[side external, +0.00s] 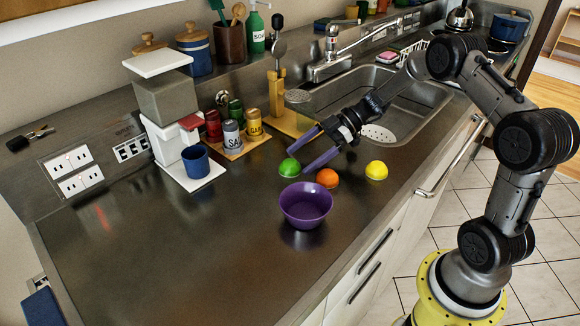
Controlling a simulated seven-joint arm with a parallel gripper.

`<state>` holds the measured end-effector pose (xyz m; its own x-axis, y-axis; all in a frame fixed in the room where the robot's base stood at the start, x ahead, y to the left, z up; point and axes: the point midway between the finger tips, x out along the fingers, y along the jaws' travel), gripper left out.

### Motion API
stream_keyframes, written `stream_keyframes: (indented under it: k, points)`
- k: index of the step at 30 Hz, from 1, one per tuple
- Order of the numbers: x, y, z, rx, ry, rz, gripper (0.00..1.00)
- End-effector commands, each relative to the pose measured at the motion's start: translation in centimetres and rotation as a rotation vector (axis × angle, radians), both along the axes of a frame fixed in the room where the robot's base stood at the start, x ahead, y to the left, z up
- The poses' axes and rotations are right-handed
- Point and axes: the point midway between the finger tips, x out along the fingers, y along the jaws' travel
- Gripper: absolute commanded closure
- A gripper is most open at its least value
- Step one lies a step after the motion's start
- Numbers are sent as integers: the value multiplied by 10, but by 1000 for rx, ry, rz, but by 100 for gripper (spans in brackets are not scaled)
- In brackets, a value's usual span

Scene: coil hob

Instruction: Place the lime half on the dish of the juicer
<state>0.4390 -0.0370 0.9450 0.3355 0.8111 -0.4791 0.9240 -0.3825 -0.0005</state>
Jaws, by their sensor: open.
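The green lime half (289,168) sits on the dark metal counter near the middle of the view. My gripper (296,161) is open, with its two bluish-purple fingers pointing down and left. Its fingertips appear just at or above the lime half; I cannot tell whether they touch it. A yellow stand with an upright lever and a round grey perforated dish (298,96) stands behind, beside the sink, and appears to be the juicer (277,92). The dish looks empty.
An orange half (327,178), a yellow lemon half (376,171) and a purple bowl (306,207) are close to the lime. Spice jars (232,134) and a coffee machine (166,108) stand left. The sink (405,105) is behind. The front-left counter is clear.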

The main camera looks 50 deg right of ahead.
Motion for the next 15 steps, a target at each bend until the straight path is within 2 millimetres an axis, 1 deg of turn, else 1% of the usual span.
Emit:
stream_keyframes:
  k: [1, 4, 12, 14, 15]
  points:
    - [2, 6, -4, 0, 2, 3, 0]
    - [5, 13, -8, 0, 0, 1, 0]
    - [7, 15, -10, -1, 0, -1, 0]
    - [6, 15, -10, -1, 0, -1, 9]
    - [7, 15, -9, -1, 0, -1, 16]
